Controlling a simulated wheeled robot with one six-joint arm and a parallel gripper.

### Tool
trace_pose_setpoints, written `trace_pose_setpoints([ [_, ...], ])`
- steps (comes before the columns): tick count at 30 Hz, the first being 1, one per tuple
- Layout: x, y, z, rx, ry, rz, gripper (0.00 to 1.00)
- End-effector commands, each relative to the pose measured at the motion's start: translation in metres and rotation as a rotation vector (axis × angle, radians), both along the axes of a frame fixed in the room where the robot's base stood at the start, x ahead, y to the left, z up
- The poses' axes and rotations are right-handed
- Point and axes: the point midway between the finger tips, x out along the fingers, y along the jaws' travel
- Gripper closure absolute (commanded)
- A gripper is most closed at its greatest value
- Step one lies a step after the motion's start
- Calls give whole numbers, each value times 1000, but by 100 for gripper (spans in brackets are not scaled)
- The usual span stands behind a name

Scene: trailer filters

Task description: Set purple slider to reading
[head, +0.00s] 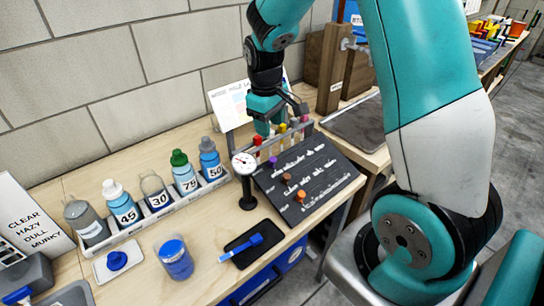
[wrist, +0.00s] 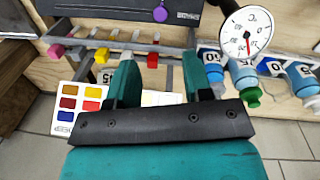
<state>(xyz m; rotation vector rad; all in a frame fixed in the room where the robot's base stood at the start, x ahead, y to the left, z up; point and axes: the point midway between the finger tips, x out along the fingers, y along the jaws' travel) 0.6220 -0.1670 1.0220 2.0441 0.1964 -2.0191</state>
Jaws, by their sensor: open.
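The purple slider (head: 272,160) is a small knob at the upper left of a dark sloped board (head: 325,176). In the wrist view the purple slider (wrist: 160,14) shows at the top edge, beyond my fingertips. A round white gauge (head: 243,163) on a black stand is just left of the board. In the wrist view the gauge (wrist: 247,32) has a red needle, but its numbers are too small to read surely. My gripper (head: 273,122) is open and empty, over the rail behind the board. Its two teal fingers (wrist: 160,82) are apart with nothing between them.
Brown (head: 286,179) and orange (head: 301,195) sliders share the board. A rail with coloured knobs (wrist: 103,55) lies close by my fingers. A white bottle rack (head: 150,218) with several numbered bottles stands left; a black tray (head: 251,244) lies in front.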

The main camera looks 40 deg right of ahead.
Motion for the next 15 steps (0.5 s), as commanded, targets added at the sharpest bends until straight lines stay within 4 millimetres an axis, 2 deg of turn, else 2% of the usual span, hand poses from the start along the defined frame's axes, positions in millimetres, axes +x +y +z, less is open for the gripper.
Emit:
trace_pose_setpoints([
  [1,-2,-1,-13,2,8,-1,54],
  [9,0,-6,-74,2,7,-2,54],
  [15,1,-9,-107,1,3,-1,54],
])
